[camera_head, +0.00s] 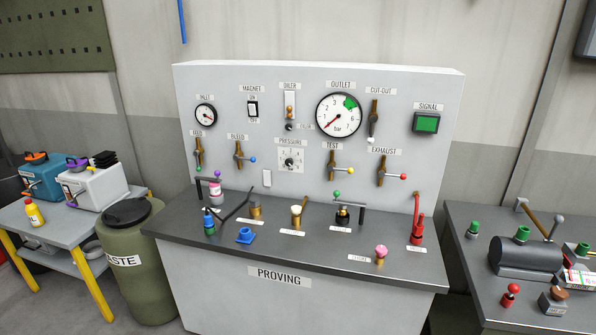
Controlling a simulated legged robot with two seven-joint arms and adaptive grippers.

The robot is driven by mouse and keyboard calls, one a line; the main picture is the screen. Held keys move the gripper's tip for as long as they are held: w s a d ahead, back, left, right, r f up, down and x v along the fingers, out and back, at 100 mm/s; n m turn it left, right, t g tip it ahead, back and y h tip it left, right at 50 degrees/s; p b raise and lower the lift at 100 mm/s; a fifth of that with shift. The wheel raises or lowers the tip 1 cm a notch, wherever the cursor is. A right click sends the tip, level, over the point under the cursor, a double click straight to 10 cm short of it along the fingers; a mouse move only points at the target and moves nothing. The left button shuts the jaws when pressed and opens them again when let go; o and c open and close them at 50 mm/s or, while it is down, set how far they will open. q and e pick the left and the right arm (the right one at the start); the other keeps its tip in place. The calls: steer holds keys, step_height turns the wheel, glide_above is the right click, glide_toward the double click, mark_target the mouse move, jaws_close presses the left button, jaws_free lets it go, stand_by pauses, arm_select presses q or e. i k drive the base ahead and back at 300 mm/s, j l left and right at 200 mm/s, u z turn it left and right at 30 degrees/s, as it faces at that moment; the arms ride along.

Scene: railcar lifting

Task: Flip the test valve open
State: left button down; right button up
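The test valve (333,165) is on the upright grey panel, under the "TEST" label and right of the pressure dial. Its body is a vertical brass-coloured pipe piece. Its lever points sideways to the right and ends in a yellow knob (351,170). The large outlet gauge (338,115) above it has its red needle toward the lower left, near the low end of the scale. Neither of my grippers is in view.
Similar valves labelled bleed (239,155) and exhaust (382,171) flank it. The proving bench top (300,245) below holds bottles, fittings, a black bent rod (236,207) and a red tool (417,225). A waste barrel (130,260) stands left; another bench (480,295) stands right.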

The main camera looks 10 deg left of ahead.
mark_target(330, 169)
steer(key=i+j, duration=0.2)
steer(key=i, duration=0.2)
steer(key=i+j+u, duration=0.15)
steer(key=i, duration=0.25)
steer(key=i+j, duration=0.25)
steer(key=i, duration=0.15)
steer(key=i+j+u, duration=0.15)
steer(key=i, duration=0.3)
